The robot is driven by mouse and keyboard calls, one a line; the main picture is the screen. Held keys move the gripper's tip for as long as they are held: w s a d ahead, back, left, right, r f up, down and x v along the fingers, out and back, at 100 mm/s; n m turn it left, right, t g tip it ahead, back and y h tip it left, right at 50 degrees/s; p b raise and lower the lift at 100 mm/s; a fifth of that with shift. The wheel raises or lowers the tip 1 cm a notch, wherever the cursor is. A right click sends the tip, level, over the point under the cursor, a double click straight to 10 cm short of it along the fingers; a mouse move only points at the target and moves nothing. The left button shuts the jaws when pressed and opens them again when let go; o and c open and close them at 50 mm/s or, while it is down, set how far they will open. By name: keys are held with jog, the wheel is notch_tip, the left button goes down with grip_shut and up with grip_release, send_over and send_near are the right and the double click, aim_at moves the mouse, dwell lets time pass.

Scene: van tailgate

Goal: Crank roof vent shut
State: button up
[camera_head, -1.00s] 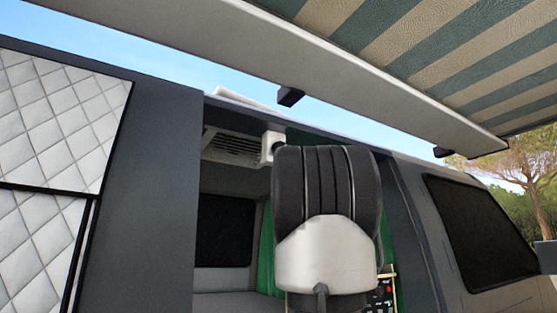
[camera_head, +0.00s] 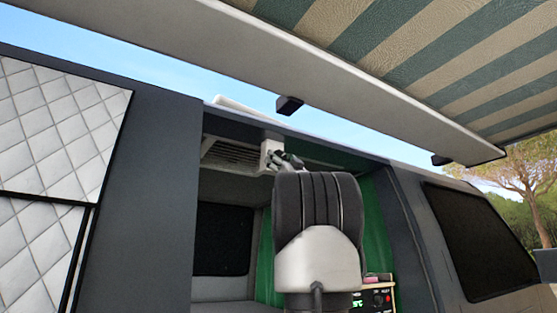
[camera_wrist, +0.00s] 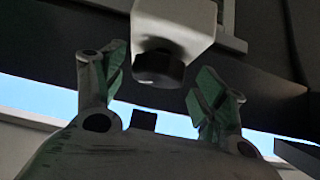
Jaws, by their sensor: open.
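The white crank housing (camera_head: 270,152) hangs under the roof edge inside the van's side opening. In the wrist view the housing (camera_wrist: 177,22) carries a dark round knob (camera_wrist: 158,68) at its lower end. My gripper (camera_wrist: 160,76) is open, one finger on each side of the knob, with visible gaps and nothing held. In the head view my gripper (camera_head: 287,160) shows beside the housing, partly hidden by my arm. A pale raised panel, probably the vent lid (camera_head: 243,106), sits tilted above the roof. A louvred ceiling panel (camera_head: 236,154) is left of the housing.
The striped awning (camera_head: 440,60) and its pale rail (camera_head: 330,75) hang overhead, with a dark bracket (camera_head: 289,105) near the roof edge. A green curtain (camera_head: 378,230) hangs at the opening's right. A control panel (camera_head: 376,299) stands low there.

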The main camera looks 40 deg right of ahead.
jog(key=shift+c, duration=0.3)
jog(key=c, duration=1)
jog(key=shift+y, duration=0.3)
jog(key=shift+s+d+n+y, duration=0.1)
jog(key=shift+n+y, duration=0.3)
jog(key=shift+n, duration=0.2)
jog(key=n+g+y, duration=0.1)
jog(key=n+y, duration=0.3)
jog(key=n, duration=0.1)
jog(key=n+y, duration=0.4)
jog(key=n, duration=0.1)
jog(key=d+n+g+y, duration=0.1)
jog(key=n+y, duration=0.3)
jog(key=shift+s+r+n+g+y, duration=0.2)
jog(key=shift+n+g+y, duration=0.1)
jog(key=shift+n+y, duration=0.1)
jog(key=shift+r+n+g+y, duration=0.1)
jog(key=shift+n+g+y, duration=0.7)
jog(key=shift+n, duration=0.5)
jog(key=shift+r+n, duration=0.1)
jog(key=shift+n, duration=0.2)
